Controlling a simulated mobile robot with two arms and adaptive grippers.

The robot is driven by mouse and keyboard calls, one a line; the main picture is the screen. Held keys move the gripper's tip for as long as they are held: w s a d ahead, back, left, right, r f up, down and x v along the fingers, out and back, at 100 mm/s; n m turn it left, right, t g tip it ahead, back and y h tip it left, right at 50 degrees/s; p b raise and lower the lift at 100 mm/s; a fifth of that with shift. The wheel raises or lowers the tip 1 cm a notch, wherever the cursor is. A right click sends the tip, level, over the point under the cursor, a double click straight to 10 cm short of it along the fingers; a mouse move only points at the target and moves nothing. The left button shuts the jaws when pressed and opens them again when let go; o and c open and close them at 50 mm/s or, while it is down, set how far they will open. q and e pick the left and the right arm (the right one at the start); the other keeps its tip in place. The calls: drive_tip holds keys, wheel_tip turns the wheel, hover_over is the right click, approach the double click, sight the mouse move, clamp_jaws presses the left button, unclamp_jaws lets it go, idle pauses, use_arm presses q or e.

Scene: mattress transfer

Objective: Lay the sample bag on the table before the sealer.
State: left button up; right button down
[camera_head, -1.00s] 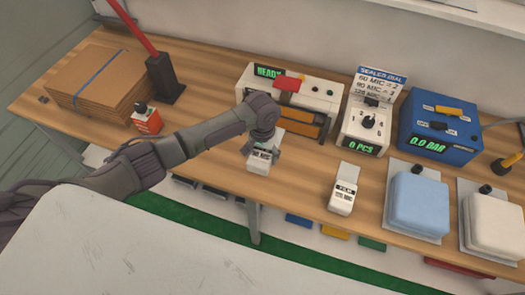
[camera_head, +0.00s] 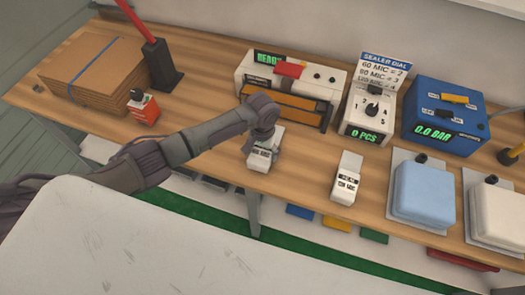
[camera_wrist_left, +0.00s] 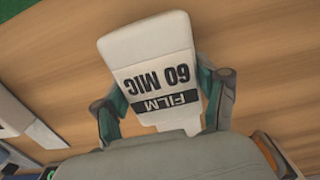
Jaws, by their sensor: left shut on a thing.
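The sample bag (camera_head: 262,158) is white with a black "FILM 60 MIC" label. My right gripper is not in view.
A second white film bag (camera_head: 346,180) lies to the right. The sealer dial box (camera_head: 370,118), blue box (camera_head: 445,115) and padded blue block (camera_head: 424,193) stand further right. Table between the two bags is clear.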

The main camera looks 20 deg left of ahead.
use_arm(q)
drive_tip(key=shift+f+b, duration=0.35)
drive_tip(key=shift+f, duration=0.35)
drive_tip(key=o, duration=1.3)
wheel_tip(320, 180, up, 12)
drive_tip(key=shift+r, duration=0.1)
